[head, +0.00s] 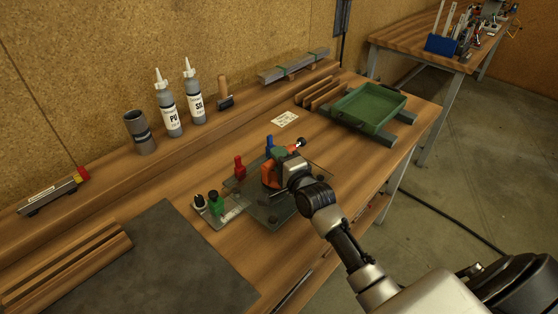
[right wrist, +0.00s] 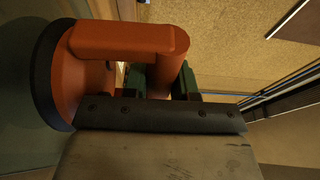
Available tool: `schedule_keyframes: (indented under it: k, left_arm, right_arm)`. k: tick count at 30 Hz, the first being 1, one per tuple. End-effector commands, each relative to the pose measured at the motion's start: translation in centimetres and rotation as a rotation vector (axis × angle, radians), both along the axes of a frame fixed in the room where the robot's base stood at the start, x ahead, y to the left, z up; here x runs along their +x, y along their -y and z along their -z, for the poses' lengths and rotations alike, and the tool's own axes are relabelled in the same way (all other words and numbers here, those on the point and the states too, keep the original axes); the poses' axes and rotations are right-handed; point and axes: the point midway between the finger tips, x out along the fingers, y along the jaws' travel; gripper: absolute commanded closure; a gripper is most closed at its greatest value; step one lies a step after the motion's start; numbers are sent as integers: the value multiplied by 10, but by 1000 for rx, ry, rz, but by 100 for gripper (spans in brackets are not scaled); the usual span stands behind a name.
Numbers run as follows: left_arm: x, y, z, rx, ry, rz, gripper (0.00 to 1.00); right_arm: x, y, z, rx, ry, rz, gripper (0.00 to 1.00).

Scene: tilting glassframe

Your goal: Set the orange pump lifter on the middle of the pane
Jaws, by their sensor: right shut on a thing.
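The orange pump lifter (head: 269,177) is over the dark glass pane (head: 262,212) on the bench. In the right wrist view the lifter (right wrist: 125,40) shows its orange handle and a round black suction pad at the left. My right gripper (head: 280,158) is shut on the lifter's handle; its green finger pads show in the right wrist view (right wrist: 160,82). The pad faces the pane, but I cannot tell whether it touches. My arm and gripper hide part of the pane. My left gripper is not in view.
Red (head: 239,167), blue (head: 269,145) and green (head: 216,200) upright pieces stand around the pane. A green tray (head: 369,105) is at the back right. Two bottles (head: 170,112) (head: 194,95) and a grey cup (head: 139,132) stand on the back ledge. A dark mat (head: 165,265) lies at front left.

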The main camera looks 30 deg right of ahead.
Motion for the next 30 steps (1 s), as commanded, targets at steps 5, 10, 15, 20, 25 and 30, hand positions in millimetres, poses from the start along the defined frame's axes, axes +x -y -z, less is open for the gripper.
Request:
schedule_keyframes:
  k: [5, 10, 15, 20, 25, 30]
  left_arm:
    - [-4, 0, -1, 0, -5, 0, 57]
    - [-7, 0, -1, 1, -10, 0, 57]
    - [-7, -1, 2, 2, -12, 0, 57]
    - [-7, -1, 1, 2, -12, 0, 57]
    - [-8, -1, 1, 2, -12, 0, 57]
    - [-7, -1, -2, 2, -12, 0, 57]
  right_arm:
    - [0, 0, 11, -1, 6, 1, 100]
    - [0, 0, 11, -1, 6, 1, 100]
    - [0, 0, 15, -1, 6, 1, 100]
    - [0, 0, 15, -1, 2, 1, 50]
    - [0, 0, 15, 0, 2, 0, 47]
    - [0, 0, 11, 0, 3, 1, 47]
